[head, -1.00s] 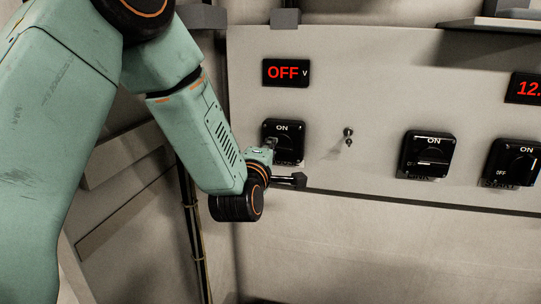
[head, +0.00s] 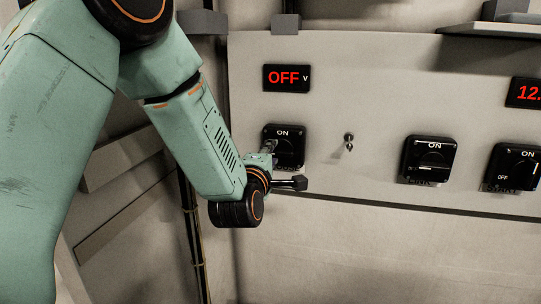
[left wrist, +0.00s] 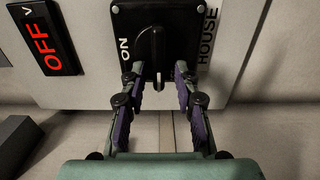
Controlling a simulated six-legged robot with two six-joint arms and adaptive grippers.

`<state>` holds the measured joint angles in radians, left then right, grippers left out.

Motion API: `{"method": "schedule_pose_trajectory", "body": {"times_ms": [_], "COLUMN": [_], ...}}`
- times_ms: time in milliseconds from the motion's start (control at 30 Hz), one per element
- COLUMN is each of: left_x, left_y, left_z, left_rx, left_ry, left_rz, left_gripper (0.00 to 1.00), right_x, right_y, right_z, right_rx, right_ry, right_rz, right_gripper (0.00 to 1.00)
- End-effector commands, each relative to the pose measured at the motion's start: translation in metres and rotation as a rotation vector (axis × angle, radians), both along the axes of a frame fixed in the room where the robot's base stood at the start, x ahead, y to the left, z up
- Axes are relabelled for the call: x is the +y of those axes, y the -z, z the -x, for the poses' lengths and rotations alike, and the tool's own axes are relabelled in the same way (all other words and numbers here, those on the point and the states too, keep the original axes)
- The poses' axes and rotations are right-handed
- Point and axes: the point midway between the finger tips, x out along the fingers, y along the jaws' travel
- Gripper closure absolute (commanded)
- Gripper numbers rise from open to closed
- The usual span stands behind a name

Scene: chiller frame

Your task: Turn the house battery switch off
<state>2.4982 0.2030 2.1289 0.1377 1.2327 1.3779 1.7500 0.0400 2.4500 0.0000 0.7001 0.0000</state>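The house battery switch (head: 291,146) is a black square unit on the left of the panel, with ON printed at its top. In the left wrist view the switch (left wrist: 178,20) is turned sideways, with HOUSE beside it. Its black knob (left wrist: 156,50) lies crosswise to the ON-HOUSE line. My left gripper (left wrist: 156,74) is open, its fingers apart on either side of the knob's near end. I cannot tell whether they touch it. In the head view my left gripper (head: 285,168) partly covers the switch. My right gripper is not in view.
A red display (head: 287,78) above the switch reads OFF V. A small key-like fitting (head: 348,143) sits to the right, then two more black switches, LINK (head: 428,160) and another (head: 514,167). A second display (head: 525,93) is at the right edge. A shelf (head: 490,28) juts out at the top right.

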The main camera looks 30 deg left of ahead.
Motion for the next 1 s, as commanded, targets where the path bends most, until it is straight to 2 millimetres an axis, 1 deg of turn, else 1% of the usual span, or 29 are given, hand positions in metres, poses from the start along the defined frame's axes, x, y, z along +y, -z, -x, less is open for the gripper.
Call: {"method": "schedule_pose_trajectory", "body": {"times_ms": [267,367,467,700,800,900,1000], "left_x": [0.0,-0.001,-0.004,-0.013,-0.017,-0.018,-0.019], "left_y": [-0.001,-0.001,-0.001,-0.001,0.0,-0.001,-0.001], "left_z": [0.0,0.004,0.014,0.05,0.062,0.069,0.072], "left_rx": [-0.003,-0.002,-0.001,-0.001,0.0,-0.002,-0.002], "left_ry": [0.0,0.0,0.001,0.002,0.002,0.001,0.0], "left_rz": [-0.002,-0.001,-0.001,-0.001,-0.002,-0.001,-0.001], "left_gripper": [0.65,0.65,0.65,0.65,0.65,0.65,0.65], "right_x": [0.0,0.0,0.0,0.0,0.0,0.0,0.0], "right_y": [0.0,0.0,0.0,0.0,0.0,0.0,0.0], "right_z": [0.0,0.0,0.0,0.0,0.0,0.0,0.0], "right_rx": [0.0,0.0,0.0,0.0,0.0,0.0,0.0], "right_ry": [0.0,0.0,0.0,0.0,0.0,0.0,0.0], "right_rz": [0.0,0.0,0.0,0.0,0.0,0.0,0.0], "right_gripper": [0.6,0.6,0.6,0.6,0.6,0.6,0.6]}}
